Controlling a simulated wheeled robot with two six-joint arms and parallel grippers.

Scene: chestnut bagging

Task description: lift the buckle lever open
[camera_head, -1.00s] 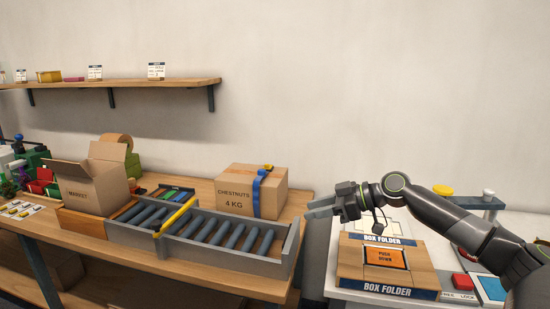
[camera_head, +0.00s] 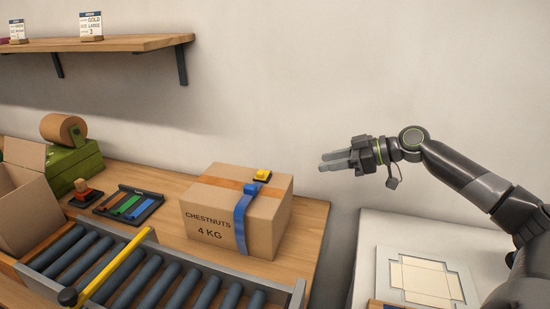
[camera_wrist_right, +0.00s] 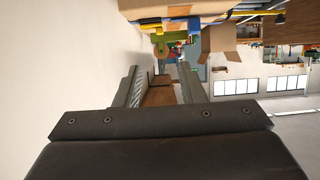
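The closed cardboard chestnut box (camera_head: 215,220) stands on the wooden table behind the roller conveyor. A blue strap (camera_head: 241,222) runs down its front, with a blue buckle piece (camera_head: 250,188) at the top edge. A yellow lever-like part (camera_head: 262,175) lies on the box top beside it, and I cannot tell how far it is raised. My right gripper (camera_head: 322,161) is open and empty, in the air to the right of the box and apart from it. Its two fingers show with a gap in the right wrist view (camera_wrist_right: 155,80). My left gripper is not in view.
The roller conveyor (camera_head: 160,285) with a yellow bar (camera_head: 115,265) lies in front of the box. An open carton (camera_head: 22,205), a green tape dispenser (camera_head: 75,165) and a tray of coloured strips (camera_head: 128,204) stand left. A shelf (camera_head: 100,48) hangs above. The air around the gripper is clear.

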